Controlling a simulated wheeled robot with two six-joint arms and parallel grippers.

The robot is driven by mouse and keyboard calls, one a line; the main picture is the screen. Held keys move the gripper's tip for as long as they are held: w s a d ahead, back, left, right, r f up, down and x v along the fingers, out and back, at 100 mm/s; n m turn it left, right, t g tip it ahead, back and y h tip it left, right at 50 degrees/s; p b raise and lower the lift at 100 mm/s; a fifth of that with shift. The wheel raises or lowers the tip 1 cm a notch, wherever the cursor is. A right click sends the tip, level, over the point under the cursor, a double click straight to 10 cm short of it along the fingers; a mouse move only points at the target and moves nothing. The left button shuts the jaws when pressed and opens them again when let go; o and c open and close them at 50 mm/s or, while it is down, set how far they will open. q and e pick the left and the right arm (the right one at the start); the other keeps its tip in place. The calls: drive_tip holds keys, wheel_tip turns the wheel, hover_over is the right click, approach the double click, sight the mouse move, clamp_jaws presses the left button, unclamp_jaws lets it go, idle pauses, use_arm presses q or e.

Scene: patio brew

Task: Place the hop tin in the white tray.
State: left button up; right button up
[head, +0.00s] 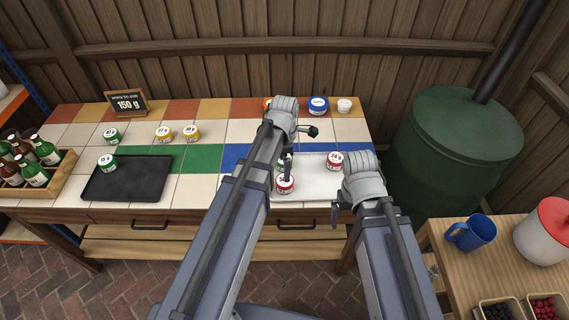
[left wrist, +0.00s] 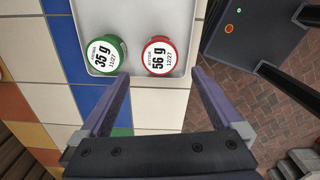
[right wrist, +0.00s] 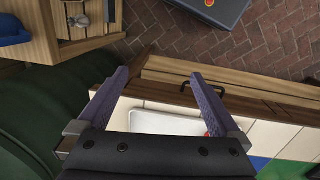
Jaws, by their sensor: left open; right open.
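The white tray (head: 312,187) lies on the table's right part. Inside it are a red tin (head: 335,162) at the right and another red tin (head: 285,186) at the left, labelled 56 g (left wrist: 159,55). My left gripper (head: 288,158) is open and empty over the tray's left end, fingertips just short of these two tins. My right gripper (head: 337,210) is open and empty at the tray's front right. Other green tins (head: 112,136) and yellow tins (head: 164,133) stand at left.
A black tray (head: 126,180) holds a green tin (head: 107,162). A bottle crate (head: 38,180) stands far left. A green barrel (head: 455,150) stands right.

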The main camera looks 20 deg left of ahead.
use_arm(q)
drive_tip(key=shift+r+p, duration=0.95)
drive_tip(key=shift+r, duration=0.6)
use_arm(e)
drive_tip(key=shift+r, duration=1.55)
